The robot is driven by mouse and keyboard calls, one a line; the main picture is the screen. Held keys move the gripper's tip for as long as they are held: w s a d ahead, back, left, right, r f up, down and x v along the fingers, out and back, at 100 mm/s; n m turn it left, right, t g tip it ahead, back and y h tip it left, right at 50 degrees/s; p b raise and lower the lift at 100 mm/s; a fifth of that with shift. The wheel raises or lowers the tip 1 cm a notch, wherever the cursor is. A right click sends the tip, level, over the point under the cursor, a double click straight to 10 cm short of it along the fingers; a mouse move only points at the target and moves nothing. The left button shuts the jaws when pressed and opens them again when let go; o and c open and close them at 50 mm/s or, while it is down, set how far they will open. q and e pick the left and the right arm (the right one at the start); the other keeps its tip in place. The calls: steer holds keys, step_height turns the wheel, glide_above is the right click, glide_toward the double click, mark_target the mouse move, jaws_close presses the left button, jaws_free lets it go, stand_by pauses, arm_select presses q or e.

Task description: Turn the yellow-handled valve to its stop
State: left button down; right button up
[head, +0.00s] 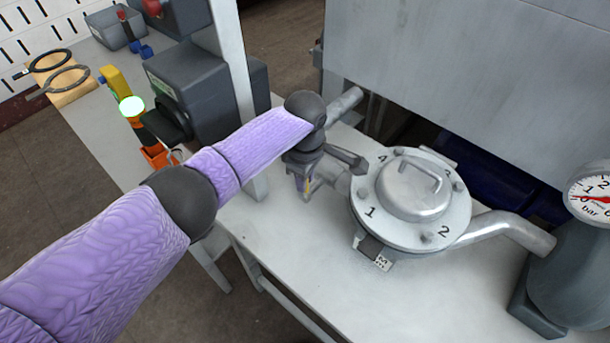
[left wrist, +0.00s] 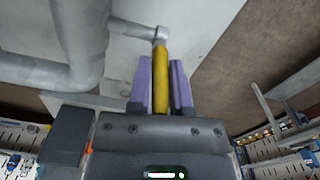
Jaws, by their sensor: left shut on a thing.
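The yellow valve handle (left wrist: 161,78) stands between the two purple fingers of my left gripper (left wrist: 163,64) in the left wrist view, and the gripper is shut on it. The handle's far end meets a small grey fitting beside the grey pipe (left wrist: 82,60). In the head view my left gripper (head: 303,183) is left of the round flanged vessel (head: 415,190). My right gripper is in neither view.
The vessel's lid is marked with numbers, and a pipe leads right to a dark cylinder with a pressure gauge (head: 592,197). A pale post (head: 231,80) and dark grey boxes (head: 195,85) stand near my left arm. The bench (head: 300,265) front is clear.

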arm_select(q)
steer(key=shift+w, duration=0.1)
steer(key=shift+w+a+r+h, duration=0.1)
steer(key=shift+a+h, duration=0.15)
steer(key=shift+h, duration=0.05)
steer(key=shift+w+a+g+h+b, duration=0.3)
steer(key=shift+a+g+h+b, duration=0.15)
steer(key=shift+g+h+b, duration=0.35)
steer(key=shift+f, duration=0.2)
steer(key=c, duration=0.5)
jaws_free()
steer(key=shift+c, duration=0.2)
steer(key=shift+r, duration=0.1)
steer(key=p+v, duration=0.3)
steer(key=v, duration=0.6)
steer(key=shift+r, duration=0.4)
